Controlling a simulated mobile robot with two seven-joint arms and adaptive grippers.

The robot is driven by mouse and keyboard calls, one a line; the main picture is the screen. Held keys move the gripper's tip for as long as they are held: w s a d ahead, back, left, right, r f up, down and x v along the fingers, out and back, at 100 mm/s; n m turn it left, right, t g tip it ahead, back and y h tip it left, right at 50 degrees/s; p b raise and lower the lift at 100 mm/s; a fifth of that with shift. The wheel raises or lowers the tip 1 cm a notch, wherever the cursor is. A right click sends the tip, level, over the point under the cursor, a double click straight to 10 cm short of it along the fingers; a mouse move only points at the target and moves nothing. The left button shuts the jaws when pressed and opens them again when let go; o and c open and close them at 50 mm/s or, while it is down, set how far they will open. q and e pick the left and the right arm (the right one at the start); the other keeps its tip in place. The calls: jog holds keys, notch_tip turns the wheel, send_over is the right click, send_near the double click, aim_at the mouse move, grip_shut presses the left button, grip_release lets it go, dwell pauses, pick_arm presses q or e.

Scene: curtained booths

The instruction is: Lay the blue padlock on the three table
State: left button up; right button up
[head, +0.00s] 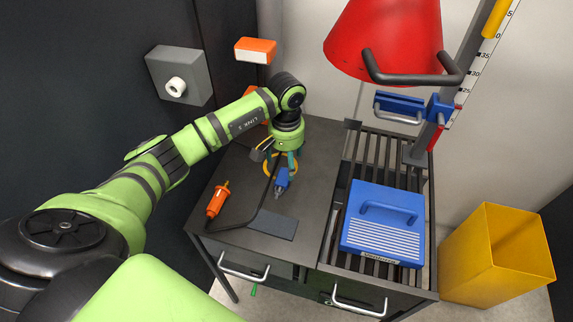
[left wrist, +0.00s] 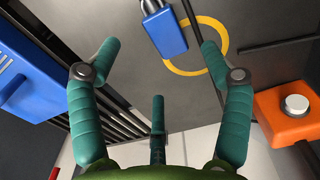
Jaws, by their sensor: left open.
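The blue padlock (head: 282,178) lies on the dark bench top, partly over a yellow ring (head: 294,170), its grey shackle towards the front of the bench. It also shows at the top middle of the left wrist view (left wrist: 167,36), with the shackle cut by the frame edge. My left gripper (head: 281,161) points down just above and behind the padlock. Its green fingers (left wrist: 160,62) are spread and empty. The padlock is ahead of them, nearer the right finger, and not gripped. No table marked three can be made out. My right gripper is not in view.
An orange-handled tool (head: 217,202) with a black cable and a grey flat plate (head: 273,225) lie on the bench. A blue case (head: 382,222) rests on the slatted part at right. An orange button box (left wrist: 286,112) is near the gripper. A yellow bin (head: 497,257) stands right.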

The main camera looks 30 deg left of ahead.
aim_at(286, 178)
pick_arm(q)
notch_tip(286, 178, up, 6)
jog(key=shift+f+p, duration=0.1)
jog(key=shift+p, duration=0.85)
